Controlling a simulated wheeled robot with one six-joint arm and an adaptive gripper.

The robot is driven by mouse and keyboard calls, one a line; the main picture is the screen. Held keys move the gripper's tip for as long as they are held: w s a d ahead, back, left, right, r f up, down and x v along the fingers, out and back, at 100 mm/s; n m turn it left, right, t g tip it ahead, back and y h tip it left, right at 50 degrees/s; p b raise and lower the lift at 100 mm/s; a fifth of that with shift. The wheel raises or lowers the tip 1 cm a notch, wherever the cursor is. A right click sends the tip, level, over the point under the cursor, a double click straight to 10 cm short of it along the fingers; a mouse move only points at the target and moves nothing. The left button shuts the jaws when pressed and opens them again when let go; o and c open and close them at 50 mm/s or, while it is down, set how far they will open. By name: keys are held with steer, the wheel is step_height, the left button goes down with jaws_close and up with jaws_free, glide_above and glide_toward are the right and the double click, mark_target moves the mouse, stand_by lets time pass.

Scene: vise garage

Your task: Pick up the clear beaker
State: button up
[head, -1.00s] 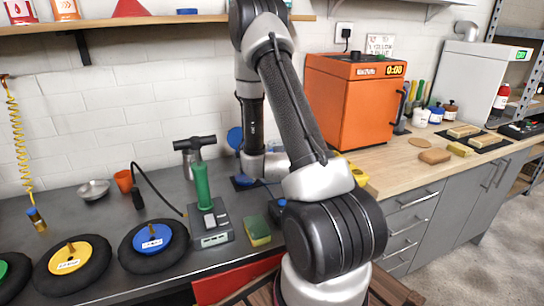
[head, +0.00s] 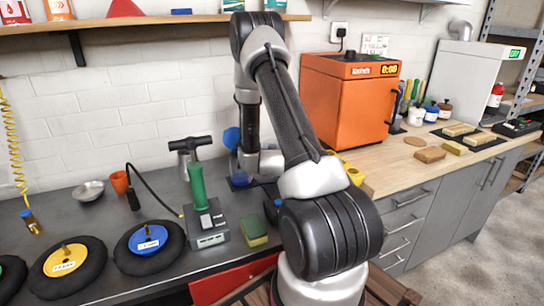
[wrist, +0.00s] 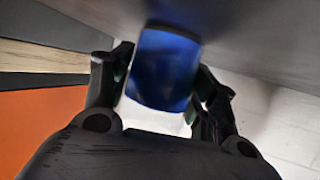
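In the wrist view a blurred blue shape (wrist: 165,68) lies between the two fingers of my gripper (wrist: 165,80). A pale, clear-looking part (wrist: 155,119) adjoins it, so it may be the clear beaker with blue in it. The blue fills most of the gap between the fingers. I cannot tell whether the fingers touch it. In the head view my gripper and the beaker are hidden behind my arm, near the back wall left of the orange oven (head: 345,100).
A wooden worktop (head: 385,165) is right. A shelf (head: 150,20) hangs above.

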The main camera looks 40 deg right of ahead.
steer(key=shift+c, duration=0.7)
steer(key=shift+r, duration=0.1)
